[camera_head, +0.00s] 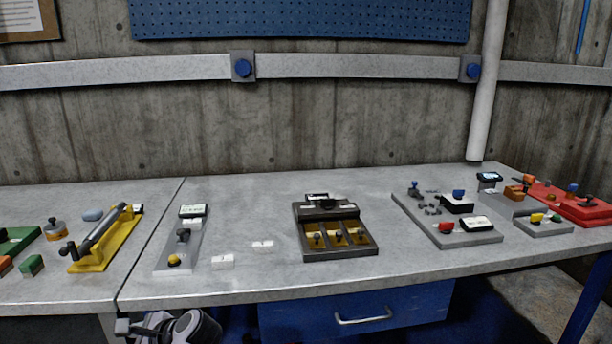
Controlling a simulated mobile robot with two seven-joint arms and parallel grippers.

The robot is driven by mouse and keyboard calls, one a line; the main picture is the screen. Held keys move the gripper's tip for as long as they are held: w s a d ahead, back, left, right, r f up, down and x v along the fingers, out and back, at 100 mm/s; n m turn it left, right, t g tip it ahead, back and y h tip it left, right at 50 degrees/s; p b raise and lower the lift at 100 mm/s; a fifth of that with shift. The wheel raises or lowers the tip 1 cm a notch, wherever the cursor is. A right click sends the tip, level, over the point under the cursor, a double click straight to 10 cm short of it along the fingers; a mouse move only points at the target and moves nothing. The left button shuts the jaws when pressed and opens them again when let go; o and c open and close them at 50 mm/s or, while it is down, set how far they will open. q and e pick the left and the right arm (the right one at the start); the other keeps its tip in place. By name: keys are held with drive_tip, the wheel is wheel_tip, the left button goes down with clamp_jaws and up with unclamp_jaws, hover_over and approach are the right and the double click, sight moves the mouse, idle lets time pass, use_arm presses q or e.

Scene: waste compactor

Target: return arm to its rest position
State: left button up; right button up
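Part of my arm, at the lower left, shows as a white rounded link with a dark joint and a small grey end piece. I take it to be my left gripper (125,327). It is below the front edge of the workbench (280,281), apart from everything on the top. Its fingers are too small and cut off to tell open from shut. My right arm and gripper are not in view. A dark compactor-like box (337,254) with three yellow-lined compartments stands mid-bench.
A grey panel (178,251) and a yellow fixture with a tube (96,257) sit left. Two white labelled blocks (222,262) lie between. A grey tray (470,240) and red unit (570,207) stand right. A blue drawer (355,312) is under the bench.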

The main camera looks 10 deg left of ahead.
use_arm(q)
drive_tip(key=s+d+f+n+t+h, duration=0.2)
drive_tip(key=s+d+f+t+h, duration=0.15)
drive_tip(key=f, duration=0.35)
drive_tip(key=s+d+f+n+t+h, duration=0.1)
drive_tip(key=s+d+f+t+h, duration=0.15)
drive_tip(key=d+f+h, duration=0.4)
drive_tip(key=s+d+f+n+t+h, duration=0.1)
drive_tip(key=s+d+n+t+h, duration=0.3)
drive_tip(key=s+d+n, duration=0.5)
drive_tip(key=shift+s+d, duration=0.8)
drive_tip(key=shift+s, duration=0.45)
drive_tip(key=shift+f, duration=0.1)
drive_tip(key=shift+c, duration=0.3)
drive_tip(key=shift+c, duration=0.8)
drive_tip(key=shift+w+a, duration=0.15)
